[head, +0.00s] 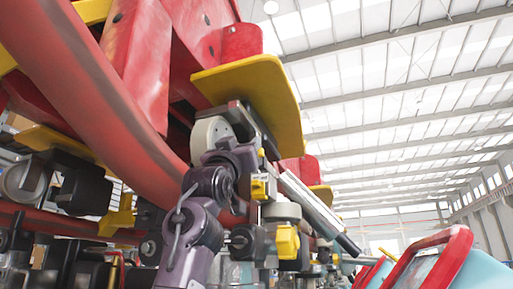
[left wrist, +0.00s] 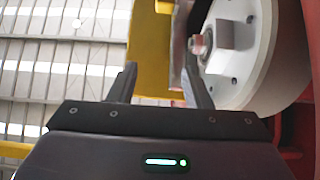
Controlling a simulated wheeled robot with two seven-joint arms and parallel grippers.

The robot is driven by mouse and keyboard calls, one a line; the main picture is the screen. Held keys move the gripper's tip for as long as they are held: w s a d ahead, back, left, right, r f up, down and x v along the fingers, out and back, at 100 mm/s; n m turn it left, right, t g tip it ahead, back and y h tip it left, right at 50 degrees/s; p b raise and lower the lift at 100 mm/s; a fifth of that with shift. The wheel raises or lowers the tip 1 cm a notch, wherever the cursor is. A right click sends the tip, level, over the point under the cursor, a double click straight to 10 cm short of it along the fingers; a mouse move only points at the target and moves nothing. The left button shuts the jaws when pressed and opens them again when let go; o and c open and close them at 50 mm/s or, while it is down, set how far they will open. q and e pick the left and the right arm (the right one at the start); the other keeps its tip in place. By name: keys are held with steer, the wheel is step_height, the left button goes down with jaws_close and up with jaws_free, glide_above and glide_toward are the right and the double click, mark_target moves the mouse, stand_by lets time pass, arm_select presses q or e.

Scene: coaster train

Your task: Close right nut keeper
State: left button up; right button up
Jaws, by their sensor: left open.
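In the left wrist view, a large white wheel (left wrist: 245,50) fills the upper right, with a metal nut (left wrist: 199,45) on a bolt at its centre. A narrow grey metal strip (left wrist: 178,50) stands beside the nut; it may be the nut keeper, but I cannot tell whether it is open or closed. My left gripper (left wrist: 158,70) is open, its fingers apart in front of the strip and a yellow plate (left wrist: 148,45). Contact is unclear. In the head view, my left arm reaches up to the wheel (head: 212,134), hiding the fingertips. My right gripper is not visible.
A yellow plate (head: 255,92) overhangs the wheel assembly in the head view. A thick red rail (head: 105,95) crosses the left side. A grey cylinder (head: 313,205) slants down to the right. Red-framed teal panels (head: 432,265) stand at lower right; open air lies above them.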

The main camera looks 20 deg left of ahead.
arm_select(q)
steer(key=w+p, duration=0.1)
steer(key=w, duration=0.2)
steer(key=w+p, duration=0.2)
steer(key=w, duration=0.1)
steer(key=w+r+p, duration=0.1)
steer(key=w+p, duration=0.1)
steer(key=w, duration=0.1)
steer(key=shift+d+r, duration=0.1)
steer(key=shift+w+r+p, duration=0.2)
steer(key=shift+r+p, duration=0.05)
steer(key=shift+p, duration=0.15)
steer(key=shift+w+r, duration=0.1)
steer(key=shift+w, duration=0.05)
jaws_close()
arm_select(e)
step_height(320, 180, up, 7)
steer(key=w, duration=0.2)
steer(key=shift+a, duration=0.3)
